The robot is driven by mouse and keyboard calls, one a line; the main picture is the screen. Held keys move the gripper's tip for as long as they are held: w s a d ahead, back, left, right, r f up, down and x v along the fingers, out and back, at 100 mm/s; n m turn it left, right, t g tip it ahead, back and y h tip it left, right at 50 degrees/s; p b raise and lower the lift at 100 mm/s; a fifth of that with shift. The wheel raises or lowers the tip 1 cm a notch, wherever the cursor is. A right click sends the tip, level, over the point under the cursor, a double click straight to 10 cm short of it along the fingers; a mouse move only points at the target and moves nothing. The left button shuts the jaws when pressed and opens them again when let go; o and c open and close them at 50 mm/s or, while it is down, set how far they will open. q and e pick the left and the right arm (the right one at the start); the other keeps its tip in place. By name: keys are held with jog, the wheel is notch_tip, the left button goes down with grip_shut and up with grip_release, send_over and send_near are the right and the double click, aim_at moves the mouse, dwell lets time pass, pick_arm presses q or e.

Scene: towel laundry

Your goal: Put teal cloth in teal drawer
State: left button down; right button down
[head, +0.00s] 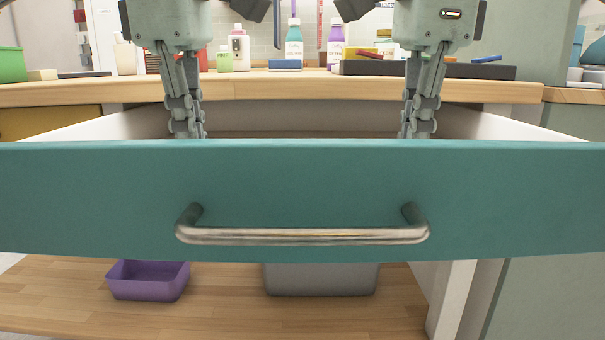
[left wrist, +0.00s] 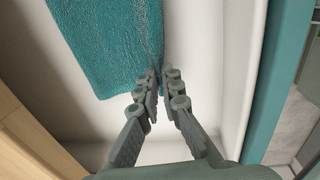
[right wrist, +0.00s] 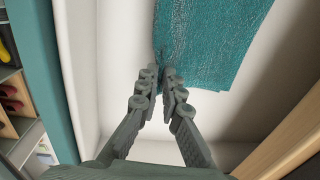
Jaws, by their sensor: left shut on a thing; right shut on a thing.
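The teal drawer (head: 300,175) stands pulled open, its front with the metal handle (head: 300,236) facing me. The teal cloth (left wrist: 110,40) is inside the drawer, over its white floor; it also shows in the right wrist view (right wrist: 215,45). In the head view the drawer front hides the cloth. My left gripper (left wrist: 160,72) is shut on one edge of the cloth. My right gripper (right wrist: 162,72) is shut on another edge of it. In the head view both grippers reach down into the drawer, and their fingertips are hidden behind the front. I cannot tell whether the cloth touches the floor.
A wooden counter (head: 290,88) runs behind the drawer, with bottles, a dark tray (head: 440,68) and a green bin (head: 12,65) on it. Below the drawer, a purple bin (head: 148,281) and a grey bin (head: 320,279) stand on a wooden surface. The drawer walls are close to both grippers.

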pick_arm(q)
jog(key=shift+s+f, duration=0.3)
pick_arm(e)
jog(key=shift+s+f, duration=0.3)
pick_arm(q)
jog(key=c, duration=1.4)
grip_release()
jog(key=shift+c, duration=0.2)
pick_arm(e)
jog(key=c, duration=1.4)
grip_release()
jog(key=shift+c, duration=0.2)
